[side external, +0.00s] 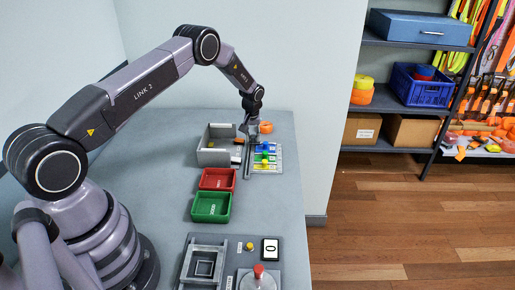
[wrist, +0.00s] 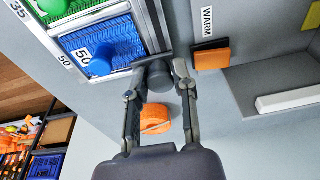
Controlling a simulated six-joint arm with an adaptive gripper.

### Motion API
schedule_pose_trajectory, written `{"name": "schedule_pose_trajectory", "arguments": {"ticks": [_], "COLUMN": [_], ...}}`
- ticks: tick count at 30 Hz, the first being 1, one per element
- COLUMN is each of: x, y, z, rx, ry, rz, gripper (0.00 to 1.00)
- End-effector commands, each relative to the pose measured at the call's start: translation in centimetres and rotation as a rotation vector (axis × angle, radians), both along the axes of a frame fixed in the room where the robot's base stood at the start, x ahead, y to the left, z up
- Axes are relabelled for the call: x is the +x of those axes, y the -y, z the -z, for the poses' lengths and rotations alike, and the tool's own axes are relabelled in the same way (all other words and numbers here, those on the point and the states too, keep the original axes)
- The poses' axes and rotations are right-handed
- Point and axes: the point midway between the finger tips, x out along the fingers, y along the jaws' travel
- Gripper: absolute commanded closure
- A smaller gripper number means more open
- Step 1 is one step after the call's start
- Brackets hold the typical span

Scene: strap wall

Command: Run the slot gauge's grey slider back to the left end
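The slot gauge's grey slider (wrist: 159,76) shows in the wrist view as a dark grey round knob at the end of a grey rail (wrist: 152,28), beside the blue panel marked 50. My gripper (wrist: 160,67) has one finger on each side of the slider, the tips close to it. I cannot tell whether both fingers touch it. In the side view my gripper (side external: 251,135) is low at the far end of the rail (side external: 247,162), and the slider is too small or hidden to make out.
A board (side external: 277,160) with coloured panels and pegs lies along the rail. An orange roll (wrist: 148,117) sits near the fingers; an orange and black block (wrist: 211,57) lies by the WARM label. A grey tray (side external: 214,158), red bin (side external: 217,179) and green bin (side external: 211,206) stand nearby.

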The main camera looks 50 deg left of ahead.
Motion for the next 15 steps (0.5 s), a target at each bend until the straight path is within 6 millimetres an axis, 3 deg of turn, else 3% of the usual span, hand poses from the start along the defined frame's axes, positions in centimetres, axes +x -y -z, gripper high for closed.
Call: {"name": "schedule_pose_trajectory", "arguments": {"ticks": [15], "x": [-0.52], "y": [0.49], "z": [-0.05], "rx": [0.001], "ry": [-0.002], "rz": [0.001], "gripper": [0.86]}}
